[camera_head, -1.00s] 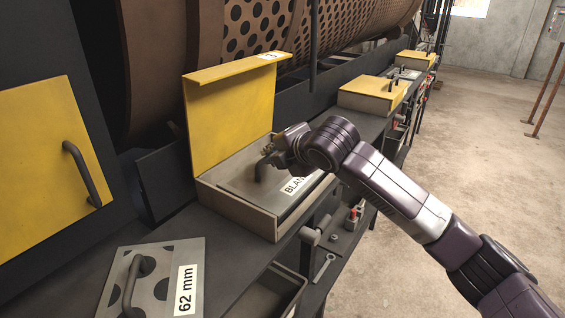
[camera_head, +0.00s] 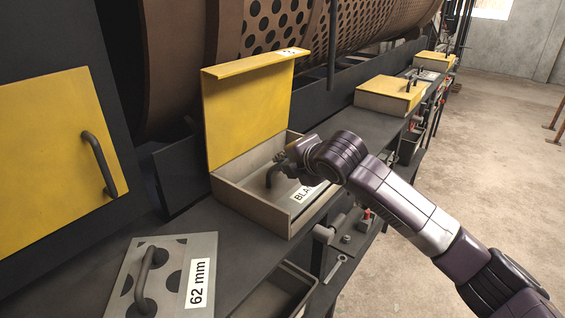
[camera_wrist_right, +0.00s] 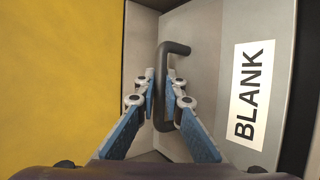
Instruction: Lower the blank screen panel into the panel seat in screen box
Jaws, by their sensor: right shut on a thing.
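The blank screen panel (camera_head: 283,194) is a grey plate with a dark bent handle and a white BLANK label. It lies within the walls of the open screen box (camera_head: 250,211), below the rim. The panel seat is hidden beneath it, and I cannot tell whether the panel rests fully on it. My right gripper (camera_head: 282,160) is at the handle, over the box. In the right wrist view, the gripper (camera_wrist_right: 162,80) has its fingers on both sides of the handle and is shut on it; the panel (camera_wrist_right: 207,50) shows beyond. My left gripper is not in view.
The box's yellow lid (camera_head: 248,108) stands open at the back. A 62 mm screen panel (camera_head: 178,255) lies on the dark bench at front left. A closed yellow-lidded box (camera_head: 388,92) stands farther along the bench. The perforated drum (camera_head: 270,28) is behind.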

